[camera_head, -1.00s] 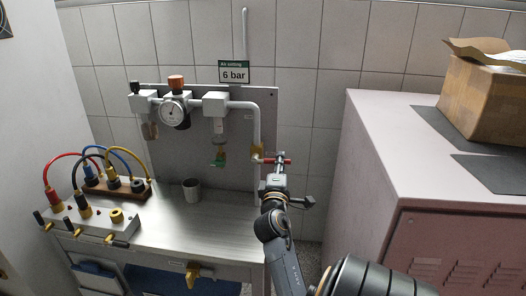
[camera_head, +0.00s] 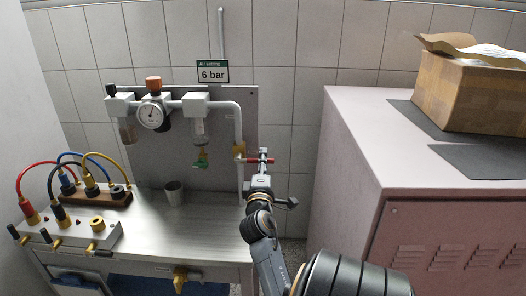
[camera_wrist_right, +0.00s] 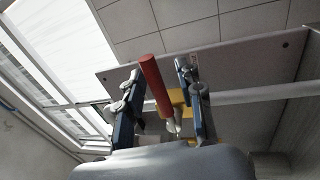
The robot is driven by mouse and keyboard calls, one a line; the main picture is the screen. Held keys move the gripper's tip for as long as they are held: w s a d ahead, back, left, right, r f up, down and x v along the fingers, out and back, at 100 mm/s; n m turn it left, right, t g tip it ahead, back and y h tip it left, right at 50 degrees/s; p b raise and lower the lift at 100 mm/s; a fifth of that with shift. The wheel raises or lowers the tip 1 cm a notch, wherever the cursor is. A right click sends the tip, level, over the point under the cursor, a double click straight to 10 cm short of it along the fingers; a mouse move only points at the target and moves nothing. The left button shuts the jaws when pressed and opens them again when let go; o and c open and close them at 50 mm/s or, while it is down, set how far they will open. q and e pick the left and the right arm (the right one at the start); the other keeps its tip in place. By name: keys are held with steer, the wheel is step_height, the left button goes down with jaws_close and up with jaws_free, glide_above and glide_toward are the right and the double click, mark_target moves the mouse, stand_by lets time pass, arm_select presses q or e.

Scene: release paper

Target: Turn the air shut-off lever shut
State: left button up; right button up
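The air shut-off lever has a red handle (camera_head: 270,161) and sticks out sideways to the right from a yellow valve body (camera_head: 239,150) on the white vertical pipe. My right gripper (camera_head: 263,156) is at this handle, and its fingers hide part of it. In the right wrist view the red handle (camera_wrist_right: 153,84) stands between the two dark fingers of my right gripper (camera_wrist_right: 157,98), with visible gaps on both sides. The yellow valve body (camera_wrist_right: 178,97) shows behind it. My left gripper is not in view.
A gauge (camera_head: 151,115) and regulator sit on the grey back panel (camera_head: 175,160) under a "6 bar" sign (camera_head: 213,72). A grey cup (camera_head: 174,194) and a hose manifold (camera_head: 70,235) stand on the metal bench. A pink cabinet (camera_head: 350,130) with a cardboard box (camera_head: 465,95) flanks my right arm.

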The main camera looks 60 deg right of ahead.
steer(key=v, duration=0.7)
steer(key=shift+a, duration=0.2)
stand_by(0.5)
